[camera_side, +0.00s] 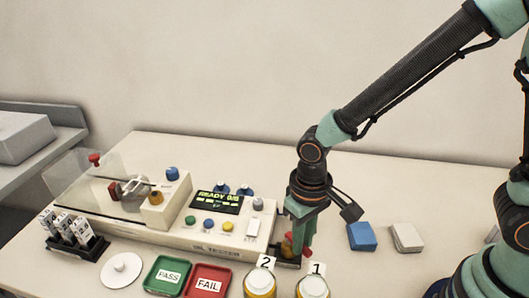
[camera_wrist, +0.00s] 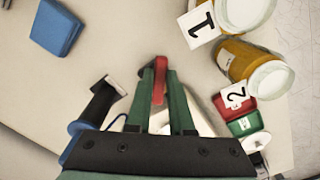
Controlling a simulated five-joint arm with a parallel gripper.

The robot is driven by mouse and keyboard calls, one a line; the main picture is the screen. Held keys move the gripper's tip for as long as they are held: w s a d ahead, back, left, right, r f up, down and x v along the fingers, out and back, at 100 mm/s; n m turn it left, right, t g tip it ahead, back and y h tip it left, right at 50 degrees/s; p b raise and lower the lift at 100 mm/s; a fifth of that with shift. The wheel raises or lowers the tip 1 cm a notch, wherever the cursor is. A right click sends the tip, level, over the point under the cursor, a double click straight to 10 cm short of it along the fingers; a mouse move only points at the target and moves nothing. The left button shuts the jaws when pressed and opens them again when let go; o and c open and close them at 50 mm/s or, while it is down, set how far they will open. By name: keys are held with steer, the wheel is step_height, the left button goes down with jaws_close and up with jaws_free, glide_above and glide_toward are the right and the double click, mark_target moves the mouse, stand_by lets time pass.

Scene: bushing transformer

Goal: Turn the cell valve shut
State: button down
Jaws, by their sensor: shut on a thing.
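My gripper (camera_side: 297,248) points down at the right end of the white tester (camera_side: 180,232). It is shut on a red handle, which shows between the fingertips in the wrist view (camera_wrist: 160,76). In the side view, red parts (camera_side: 287,246) show beside the fingers, low down over a small dark base (camera_side: 288,264). The fingers hide most of the held piece. No label shows that it is the cell valve, and I cannot tell how far it is turned.
Two yellow jars with white lids, numbered 2 (camera_side: 260,284) and 1 (camera_side: 312,287), stand close in front of my gripper. A blue block (camera_side: 362,236) and a white block (camera_side: 407,237) lie to the right. Green PASS (camera_side: 167,275) and red FAIL (camera_side: 208,281) trays lie at the front left.

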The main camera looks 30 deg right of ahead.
steer(key=shift+w+d+n, duration=0.2)
steer(key=shift+d+n, duration=0.2)
steer(key=shift+n, duration=0.95)
steer(key=shift+w+d+n, duration=0.15)
steer(key=shift+d+n, duration=0.2)
steer(key=shift+n, duration=1.05)
steer(key=shift+w+d+n, duration=0.2)
steer(key=shift+d+n, duration=0.2)
steer(key=shift+n, duration=0.95)
steer(key=c, duration=0.8)
jaws_free()
steer(key=shift+r, duration=0.1)
step_height(320, 180, up, 12)
